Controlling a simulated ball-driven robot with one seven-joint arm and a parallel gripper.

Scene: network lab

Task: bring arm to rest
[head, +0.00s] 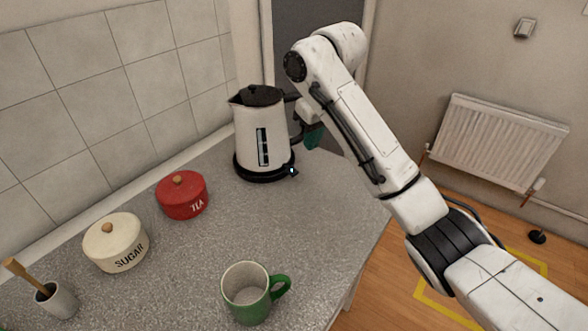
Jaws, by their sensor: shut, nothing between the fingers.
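My white arm reaches in from the lower right, rises over the counter's right end and bends down at its top near the kettle. My gripper (313,136) shows only as a small dark teal part below the arm's bend, just right of the kettle's handle. It is shut and holds nothing. Its fingertips are not clearly seen, and I cannot tell whether it touches the handle. The white kettle (249,139) with a black lid stands upright on its black base at the back of the counter.
The grey counter (206,243) holds a red TEA pot (182,199), a cream SUGAR pot (115,246), a green mug (246,297) and a small cup (58,302) with a wooden utensil. A radiator (500,142) hangs on the right wall. Yellow tape marks the wooden floor.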

